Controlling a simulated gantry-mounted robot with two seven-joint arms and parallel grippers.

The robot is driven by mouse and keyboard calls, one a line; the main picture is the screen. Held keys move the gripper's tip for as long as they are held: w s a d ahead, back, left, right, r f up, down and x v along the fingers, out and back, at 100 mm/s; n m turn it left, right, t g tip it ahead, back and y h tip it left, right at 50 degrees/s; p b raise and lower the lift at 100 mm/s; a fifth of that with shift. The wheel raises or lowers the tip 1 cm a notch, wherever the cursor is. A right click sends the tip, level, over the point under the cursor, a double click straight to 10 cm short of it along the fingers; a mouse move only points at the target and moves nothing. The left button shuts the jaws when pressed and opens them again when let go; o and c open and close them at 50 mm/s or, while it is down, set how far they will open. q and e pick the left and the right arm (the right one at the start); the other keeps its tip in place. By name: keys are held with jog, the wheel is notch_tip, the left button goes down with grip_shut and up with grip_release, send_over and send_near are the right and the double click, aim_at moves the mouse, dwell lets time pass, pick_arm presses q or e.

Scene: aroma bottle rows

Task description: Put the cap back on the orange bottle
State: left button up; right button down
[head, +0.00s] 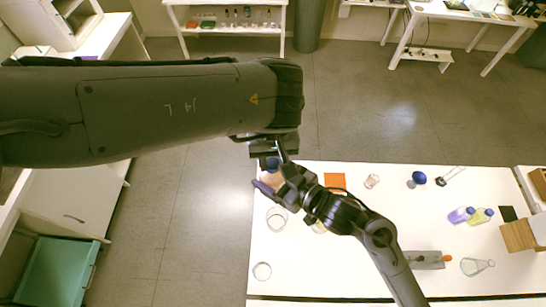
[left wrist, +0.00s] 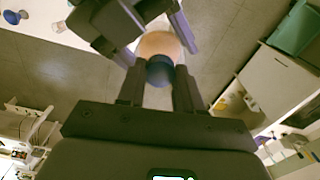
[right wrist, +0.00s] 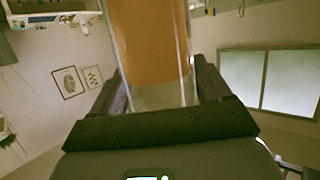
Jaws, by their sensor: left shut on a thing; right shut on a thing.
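The orange bottle (right wrist: 150,45) is clear glass with orange liquid and stands between the fingers of my right gripper (right wrist: 165,85), which is shut on it. In the head view the right gripper (head: 270,182) is at the table's left edge, under my left arm. A dark blue cap (left wrist: 160,70) is between the fingers of my left gripper (left wrist: 158,88), which is shut on it. In the left wrist view the cap overlaps the near edge of the round orange bottle (left wrist: 158,45). I cannot tell whether they touch. In the head view the cap (head: 269,163) is partly hidden.
The white table (head: 330,265) holds an orange square (head: 335,180), glass beakers (head: 277,217), a blue round object (head: 418,178), a purple bottle (head: 461,215), a yellow bottle (head: 481,216) and a flask (head: 476,266). Open floor (head: 195,215) lies left of the table.

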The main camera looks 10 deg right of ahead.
pick_arm(q)
jog(key=shift+s, duration=0.1)
jog(key=o, duration=1.1)
jog(key=shift+c, duration=0.2)
jog(key=shift+r, duration=2.25)
